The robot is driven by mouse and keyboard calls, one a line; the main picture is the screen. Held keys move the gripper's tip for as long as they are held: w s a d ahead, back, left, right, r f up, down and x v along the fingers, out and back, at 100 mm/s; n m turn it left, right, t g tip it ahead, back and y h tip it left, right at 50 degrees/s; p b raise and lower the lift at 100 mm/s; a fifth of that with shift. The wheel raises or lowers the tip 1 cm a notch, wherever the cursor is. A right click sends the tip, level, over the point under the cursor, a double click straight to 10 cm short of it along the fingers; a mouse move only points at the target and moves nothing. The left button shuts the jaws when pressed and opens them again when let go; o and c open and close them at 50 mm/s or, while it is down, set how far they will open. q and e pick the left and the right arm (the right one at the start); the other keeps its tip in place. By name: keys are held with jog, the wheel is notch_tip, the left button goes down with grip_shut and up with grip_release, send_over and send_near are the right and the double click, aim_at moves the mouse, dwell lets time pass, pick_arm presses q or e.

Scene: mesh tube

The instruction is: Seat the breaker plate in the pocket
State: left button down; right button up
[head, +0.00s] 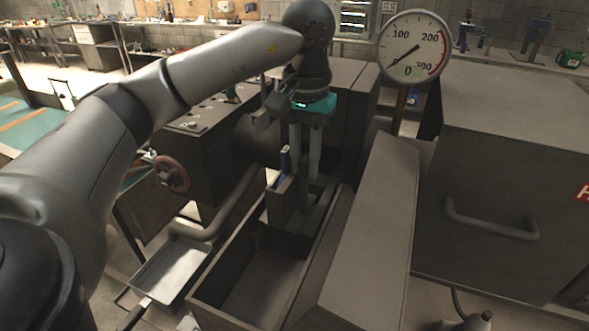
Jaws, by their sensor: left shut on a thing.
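My left gripper (306,172) reaches straight down from the teal-marked wrist, over the far end of an open, dark grey metal trough. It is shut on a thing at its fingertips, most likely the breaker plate. The fingers and the shadow hide nearly all of it, so I cannot make out its shape or tilt. A grey upright block (282,200) stands just left of the fingers. I cannot pick out the pocket clearly; the far end of the trough is dark and partly covered by the gripper. My right gripper is not in view.
The trough (205,300) has raised walls, and its near part looks empty. A slanted grey cover (372,225) is close on the right. A dial gauge (410,47) stands behind it. A large cabinet (510,170) fills the right. A metal tray (170,268) lies at lower left, near a red handwheel (172,173).

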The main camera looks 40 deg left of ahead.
pick_arm(q)
send_near(312, 197)
jog(key=shift+f+p, duration=0.6)
jog(key=shift+f, duration=1.75)
jog(key=c, duration=0.7)
grip_release()
jog(key=shift+f, duration=0.1)
notch_tip(312, 197, up, 12)
jog(key=shift+r, duration=0.2)
